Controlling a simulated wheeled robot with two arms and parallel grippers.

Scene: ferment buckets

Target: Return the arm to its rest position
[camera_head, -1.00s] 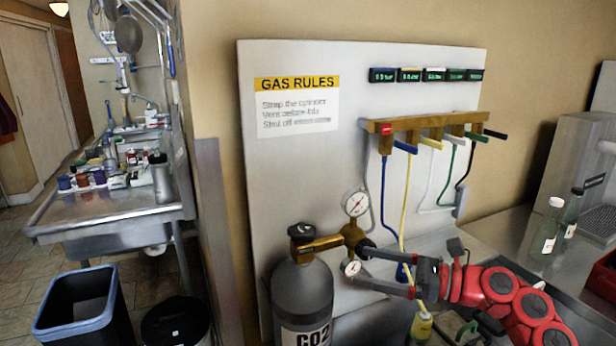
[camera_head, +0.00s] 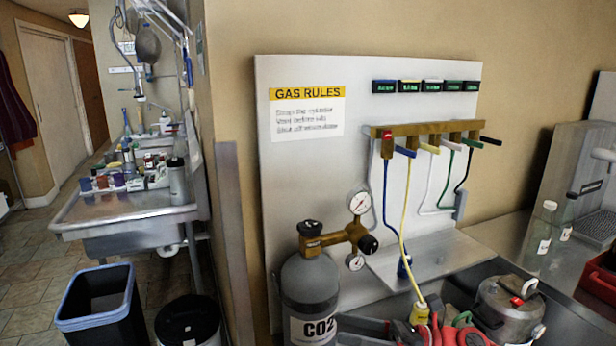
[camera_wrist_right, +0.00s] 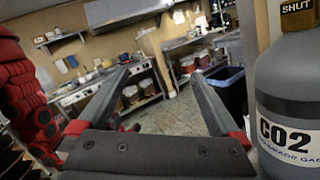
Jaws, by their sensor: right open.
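My right gripper (camera_head: 362,327) is low at the bottom edge of the head view, partly cut off, with my red arm beside it. In the right wrist view its two dark fingers (camera_wrist_right: 160,78) stand wide apart with nothing between them. The grey CO2 cylinder (camera_head: 310,285) stands upright just left of the gripper in the head view. It also shows at the right of the wrist view (camera_wrist_right: 290,95), close beside the gripper. The brass regulator (camera_head: 338,237) with two gauges is on the cylinder, above the gripper. My left gripper is not in view.
A white board (camera_head: 300,180) carries a brass manifold (camera_head: 425,129) with coloured levers and hanging hoses. A yellow-ended hose (camera_head: 419,313) and a metal pot (camera_head: 508,305) are near my arm. A blue-rimmed bin (camera_head: 98,322) stands on the floor at left.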

